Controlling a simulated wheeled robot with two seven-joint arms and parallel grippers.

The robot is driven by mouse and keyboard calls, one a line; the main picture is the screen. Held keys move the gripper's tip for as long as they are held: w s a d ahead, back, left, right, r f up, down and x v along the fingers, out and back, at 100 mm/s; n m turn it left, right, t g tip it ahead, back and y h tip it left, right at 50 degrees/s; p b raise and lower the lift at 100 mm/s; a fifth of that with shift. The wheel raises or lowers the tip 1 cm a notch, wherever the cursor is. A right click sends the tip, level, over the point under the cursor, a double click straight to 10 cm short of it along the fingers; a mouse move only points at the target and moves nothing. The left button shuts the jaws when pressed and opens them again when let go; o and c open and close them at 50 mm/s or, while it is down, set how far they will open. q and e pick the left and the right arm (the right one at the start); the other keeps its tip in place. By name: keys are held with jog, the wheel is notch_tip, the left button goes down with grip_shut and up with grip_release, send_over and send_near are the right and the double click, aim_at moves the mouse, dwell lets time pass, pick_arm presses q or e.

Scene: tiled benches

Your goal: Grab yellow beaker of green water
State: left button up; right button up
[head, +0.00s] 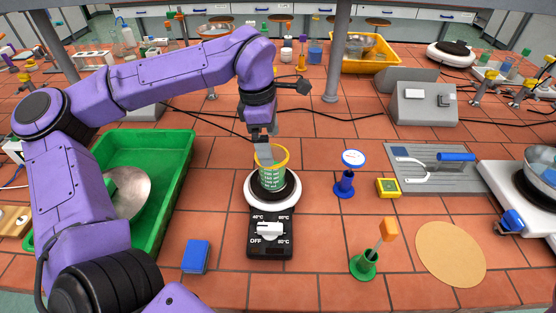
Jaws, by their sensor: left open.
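The yellow-rimmed beaker (272,176) holds green liquid and has white markings. It stands upright on the round black plate of a small white heater (272,200) with a black dial panel. My left gripper (264,158) reaches down from above to the beaker's rim, on its left side. It is open, and its finger overlaps the rim in the picture. I cannot tell whether it touches the glass. The right gripper is not in view.
A green tray (180,190) lies left of the heater. A blue block (196,256) lies in front. To the right are a blue stand (345,183), a yellow box (388,188), a green holder (364,263) and a tan round mat (450,253). A grey post (338,60) rises behind.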

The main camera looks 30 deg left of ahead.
pick_arm(q)
jog(key=f, duration=0.2)
jog(key=f+p, duration=0.1)
jog(key=f, duration=0.1)
jog(key=d+f, duration=0.1)
jog(key=f, duration=0.1)
jog(key=shift+w+f+p, duration=0.1)
jog(key=shift+f+p, duration=0.1)
jog(key=shift+p, duration=0.2)
jog(key=shift+f, duration=0.45)
jog(key=c, duration=0.9)
jog(key=shift+c, duration=0.2)
jog(key=shift+r, duration=0.15)
